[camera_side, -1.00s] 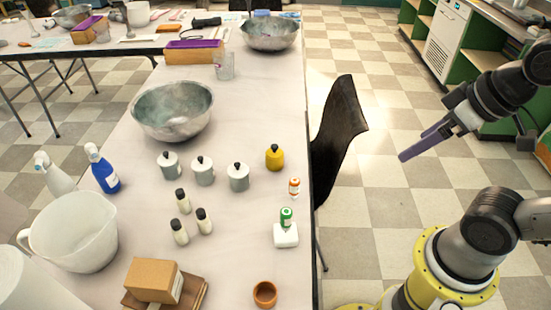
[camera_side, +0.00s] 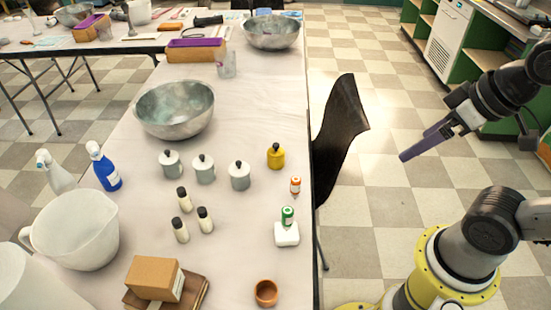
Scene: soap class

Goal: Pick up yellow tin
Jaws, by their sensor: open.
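The yellow tin (camera_side: 276,158) stands upright on the white table near its right edge. It has a dark knob on top and nothing hides it. My gripper (camera_side: 405,157) is at the right, out over the floor beyond the table edge. It is open with nothing visible between its fingers, and it is well apart from the tin.
Several grey tins, such as this one (camera_side: 240,177), stand left of the yellow tin. A small orange-and-white bottle (camera_side: 295,186) and a green-capped bottle (camera_side: 287,215) on a white block (camera_side: 287,235) stand nearer. A black chair (camera_side: 340,130) rises between gripper and table.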

